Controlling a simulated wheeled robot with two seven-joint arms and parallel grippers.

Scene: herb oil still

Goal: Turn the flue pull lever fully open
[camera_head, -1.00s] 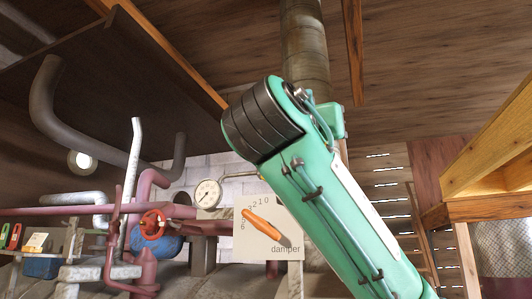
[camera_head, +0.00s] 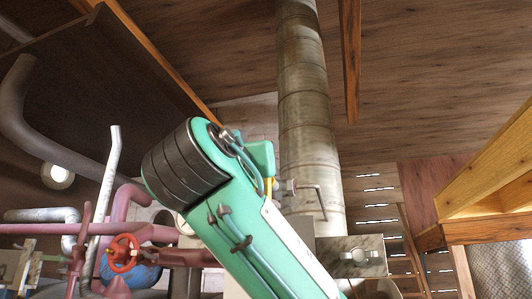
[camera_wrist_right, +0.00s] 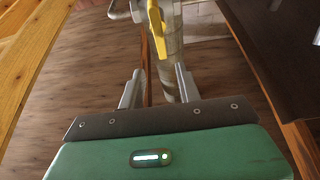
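A yellow lever (camera_wrist_right: 157,32), which looks like the flue pull lever, is on a grey mount at the top of the right wrist view. The flue pipe (camera_wrist_right: 170,52) is just behind it. My right gripper (camera_wrist_right: 157,80) is open and empty, its two grey fingers apart, with the lever beyond and roughly between the tips. The exact gap is hard to tell. In the head view the flue pipe (camera_head: 306,100) rises to the roof, and a small yellow piece (camera_head: 267,188) shows beside my green right arm. That arm hides most of the lever. My left gripper is not in view.
A bent grey rod (camera_head: 318,198) sticks out from the flue pipe. A grey box (camera_head: 350,255) with a knob is below it. A red valve wheel (camera_head: 123,253) and pink pipes (camera_head: 90,230) are at left. A wooden frame (camera_head: 490,230) is at right.

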